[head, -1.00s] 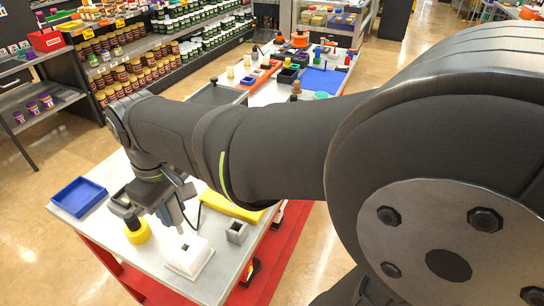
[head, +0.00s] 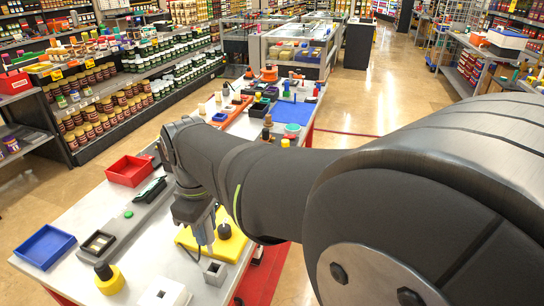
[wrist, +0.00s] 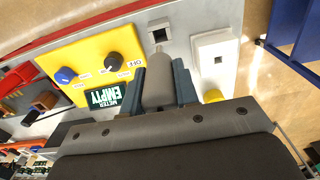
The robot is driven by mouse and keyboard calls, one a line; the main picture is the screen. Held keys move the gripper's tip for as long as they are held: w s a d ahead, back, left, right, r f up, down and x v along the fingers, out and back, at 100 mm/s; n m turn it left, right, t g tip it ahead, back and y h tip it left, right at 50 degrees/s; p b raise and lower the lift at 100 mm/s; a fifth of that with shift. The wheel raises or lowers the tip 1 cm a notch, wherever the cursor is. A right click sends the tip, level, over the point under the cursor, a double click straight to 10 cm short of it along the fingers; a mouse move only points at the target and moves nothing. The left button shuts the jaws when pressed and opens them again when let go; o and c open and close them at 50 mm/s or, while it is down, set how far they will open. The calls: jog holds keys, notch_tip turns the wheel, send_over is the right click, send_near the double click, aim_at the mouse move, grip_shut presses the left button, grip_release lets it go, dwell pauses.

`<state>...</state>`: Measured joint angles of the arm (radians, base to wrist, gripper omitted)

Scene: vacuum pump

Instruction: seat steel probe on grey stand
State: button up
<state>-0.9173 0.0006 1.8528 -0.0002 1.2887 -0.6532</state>
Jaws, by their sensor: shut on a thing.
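My gripper (wrist: 157,88) is shut on the steel probe (wrist: 157,80), a grey tapered body with a thin tip. In the wrist view the tip points toward the grey stand (wrist: 160,32), a small block with a square dark opening, and ends just below it in the picture. I cannot tell the height gap. In the head view my gripper (head: 206,240) hangs over the left part of the yellow panel, behind the grey stand (head: 214,272). The probe is mostly hidden there by the fingers.
The yellow panel (wrist: 88,62) carries a blue knob, a black knob and a dark "METER EMPTY" display. A white block (head: 165,293) with a square opening stands left of the grey stand. A black-topped yellow piece (head: 109,281), a blue tray (head: 44,247) and a red tray (head: 129,171) are farther left.

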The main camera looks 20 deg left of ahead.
aim_at(211, 253)
jog(key=shift+f, duration=2.4)
jog(key=shift+f, duration=2.7)
dwell(0.5)
jog(key=o, duration=1.1)
jog(key=shift+r, duration=0.1)
jog(key=shift+r, duration=4.4)
